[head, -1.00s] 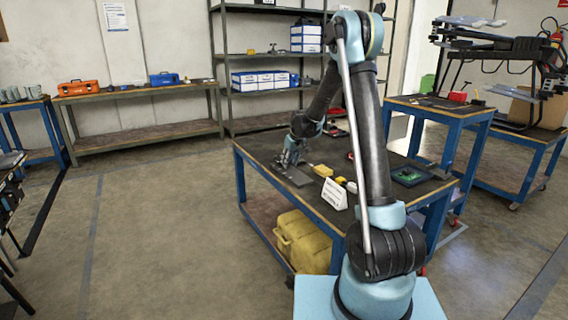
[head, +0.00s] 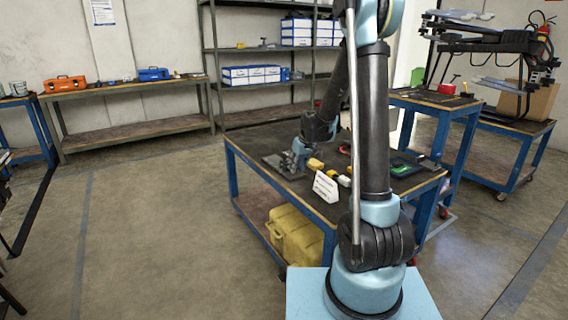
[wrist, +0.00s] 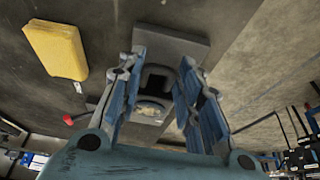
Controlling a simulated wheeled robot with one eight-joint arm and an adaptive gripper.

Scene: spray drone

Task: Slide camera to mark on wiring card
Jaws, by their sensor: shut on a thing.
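My gripper (wrist: 163,66) is low over the workbench. In the wrist view its two blue-grey fingers stand on either side of a dark camera-like part (wrist: 154,82), and the gripper is shut on it. Behind that part lies a flat grey plate (wrist: 172,45). In the head view my gripper (head: 294,160) is beside the dark plate (head: 271,162) at the bench's far left part. The held part is too small to make out there. A white card with printed lines (head: 326,187) stands upright near the bench's front edge. I cannot make out a mark on it.
A yellow block (head: 315,163) lies close to the right of my gripper; it also shows in the wrist view (wrist: 57,49). Small pieces and a dark tray (head: 402,168) lie further right. A yellow case (head: 296,236) is on the lower shelf.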

